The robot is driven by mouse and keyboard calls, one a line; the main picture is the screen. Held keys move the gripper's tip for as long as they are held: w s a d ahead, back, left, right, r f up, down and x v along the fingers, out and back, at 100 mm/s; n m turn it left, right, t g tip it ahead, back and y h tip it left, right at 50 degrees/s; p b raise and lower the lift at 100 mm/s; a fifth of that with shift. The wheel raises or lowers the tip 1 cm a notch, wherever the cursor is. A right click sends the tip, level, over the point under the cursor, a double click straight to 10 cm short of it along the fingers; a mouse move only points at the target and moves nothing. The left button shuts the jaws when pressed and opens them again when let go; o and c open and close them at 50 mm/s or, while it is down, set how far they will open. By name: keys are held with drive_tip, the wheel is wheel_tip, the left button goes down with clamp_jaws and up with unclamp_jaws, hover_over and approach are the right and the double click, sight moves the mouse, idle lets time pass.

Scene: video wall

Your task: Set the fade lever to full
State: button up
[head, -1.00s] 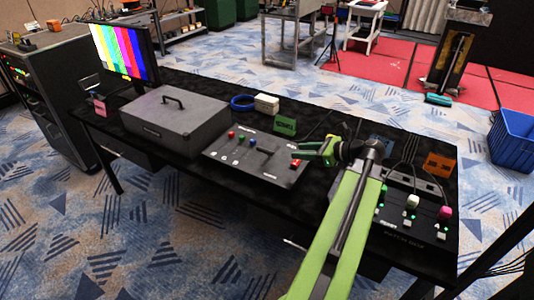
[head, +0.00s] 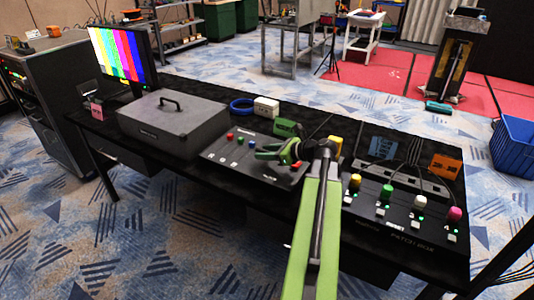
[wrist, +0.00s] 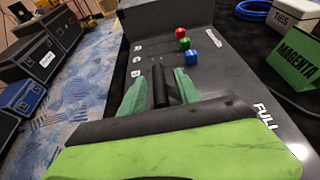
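The control panel (head: 232,160) lies on the black table, with small red, green and blue knobs on it; the wrist view shows the blue knob (wrist: 192,61) closest to me. The fade lever (wrist: 161,86) is a dark upright bar in the wrist view. My gripper (wrist: 160,90) has its green fingers on either side of the lever, seemingly with narrow gaps, so it looks open around it. The word FULL (wrist: 264,115) is printed on the panel to the right of the lever. In the head view my gripper (head: 268,151) is over the panel and hides the lever.
A grey case (head: 172,124) stands left of the panel. Behind the panel are a green MAGENTA card (head: 287,128), a white ties box (head: 265,107) and a blue cable coil (head: 242,105). The patch box (head: 395,212) with coloured plugs is right of my arm.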

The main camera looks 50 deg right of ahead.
drive_tip(key=c, duration=0.8)
clamp_jaws()
drive_tip(key=shift+a+f, duration=0.1)
drive_tip(key=shift+f, duration=0.05)
